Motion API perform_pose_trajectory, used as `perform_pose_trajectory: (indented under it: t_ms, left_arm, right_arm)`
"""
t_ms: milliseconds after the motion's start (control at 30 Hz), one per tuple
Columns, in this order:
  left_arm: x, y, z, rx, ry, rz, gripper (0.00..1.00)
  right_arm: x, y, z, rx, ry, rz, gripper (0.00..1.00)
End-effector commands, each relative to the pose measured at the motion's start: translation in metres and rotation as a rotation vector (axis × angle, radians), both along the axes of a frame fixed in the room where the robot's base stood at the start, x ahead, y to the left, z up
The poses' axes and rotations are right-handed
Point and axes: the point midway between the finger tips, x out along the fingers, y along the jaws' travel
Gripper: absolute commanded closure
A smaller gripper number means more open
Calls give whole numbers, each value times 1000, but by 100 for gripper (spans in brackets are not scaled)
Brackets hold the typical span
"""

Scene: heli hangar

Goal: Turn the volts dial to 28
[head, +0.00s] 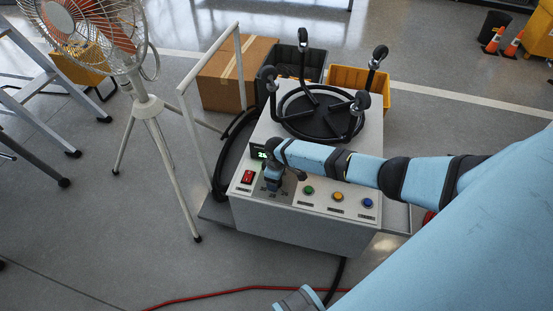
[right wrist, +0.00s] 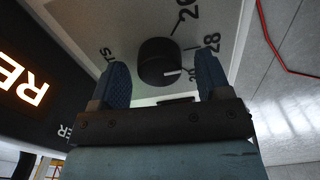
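The volts dial (right wrist: 158,62) is a round black knob with a white pointer line, seen close up in the right wrist view. The line points right and slightly down in that picture, below the printed 28 (right wrist: 210,42) and at a partly hidden mark beside the right finger. The 26 (right wrist: 187,12) is higher up. My right gripper (right wrist: 163,78) is open, its fingers either side of the dial with visible gaps. In the head view my right gripper (head: 272,181) covers the dial on the control panel (head: 320,204).
The panel has a green-lit display (head: 259,154), a red switch (head: 248,177), and green (head: 308,190), orange (head: 338,196) and blue (head: 368,203) buttons. A fan (head: 140,90) stands left; a red hose (head: 215,296) crosses the floor in front.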

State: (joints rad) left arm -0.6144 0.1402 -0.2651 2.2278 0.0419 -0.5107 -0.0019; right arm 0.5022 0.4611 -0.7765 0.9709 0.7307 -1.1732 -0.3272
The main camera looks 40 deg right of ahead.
Motion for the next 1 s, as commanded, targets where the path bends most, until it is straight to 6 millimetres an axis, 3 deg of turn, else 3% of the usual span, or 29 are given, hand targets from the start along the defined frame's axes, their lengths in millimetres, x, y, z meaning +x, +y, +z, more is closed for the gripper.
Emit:
perform_pose_trajectory:
  t_ms: [233, 367, 800, 1000]
  left_arm:
    - [0, 0, 0, 0, 0, 0, 100]
    - [0, 0, 4, 2, 1, 0, 100]
    - [-2, 8, 6, 41, 38, 9, 100]
    - [-3, 8, 6, 49, 45, 10, 100]
  right_arm:
    - [-1, -1, 0, -1, 2, -1, 30]
    - [0, -1, 10, -1, 1, -1, 30]
    - [0, -1, 104, -1, -1, 1, 30]
    - [0, 0, 131, 1, -1, 0, 30]
